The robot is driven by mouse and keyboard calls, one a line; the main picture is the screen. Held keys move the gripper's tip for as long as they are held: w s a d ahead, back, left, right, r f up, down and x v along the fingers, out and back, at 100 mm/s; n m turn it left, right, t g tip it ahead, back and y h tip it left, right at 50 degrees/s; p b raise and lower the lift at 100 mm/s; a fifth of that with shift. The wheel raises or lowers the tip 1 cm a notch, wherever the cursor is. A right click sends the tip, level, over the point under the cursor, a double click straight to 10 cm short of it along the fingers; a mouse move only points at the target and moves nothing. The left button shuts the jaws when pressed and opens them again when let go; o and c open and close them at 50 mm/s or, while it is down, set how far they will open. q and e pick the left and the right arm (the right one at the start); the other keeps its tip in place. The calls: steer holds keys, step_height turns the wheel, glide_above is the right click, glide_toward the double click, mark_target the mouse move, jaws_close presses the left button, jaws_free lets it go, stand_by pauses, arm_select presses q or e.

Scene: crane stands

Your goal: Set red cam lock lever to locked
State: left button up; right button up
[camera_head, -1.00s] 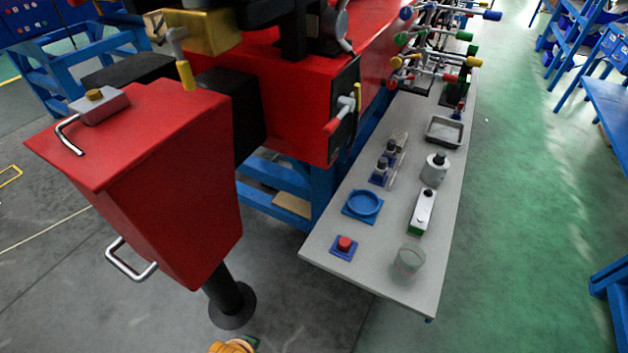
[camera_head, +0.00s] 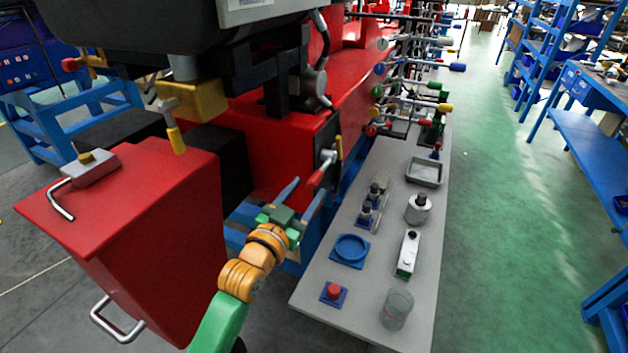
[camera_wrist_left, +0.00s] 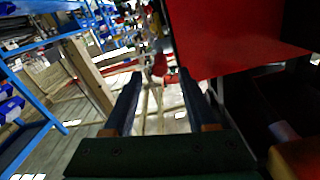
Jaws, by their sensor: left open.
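The red cam lock lever (camera_head: 318,176) sits on a dark plate on the end face of the red machine, below a yellow-handled lever (camera_head: 339,147). In the head view its red grip points down and to the left. My left gripper (camera_head: 306,188) is open, its two blue fingers reaching up towards the red lever from below. In the left wrist view the open fingers (camera_wrist_left: 160,80) frame a small red piece (camera_wrist_left: 171,78) that looks like the lever; it is small and blurred there. I cannot tell whether a finger touches it. My right gripper is not in view.
A grey table (camera_head: 380,275) beside the machine holds a blue round dish (camera_head: 350,249), a red button (camera_head: 333,291), a glass beaker (camera_head: 397,308) and a metal tray (camera_head: 424,172). A red box-shaped unit (camera_head: 150,235) stands left of my arm. Green floor at right is free.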

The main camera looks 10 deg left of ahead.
mark_target(311, 186)
arm_select(q)
steer(key=x, duration=0.4)
steer(key=shift+w+d, duration=0.15)
steer(key=shift+w, duration=0.25)
steer(key=shift+s, duration=0.1)
jaws_close()
steer(key=shift+f, duration=0.1)
stand_by(0.8)
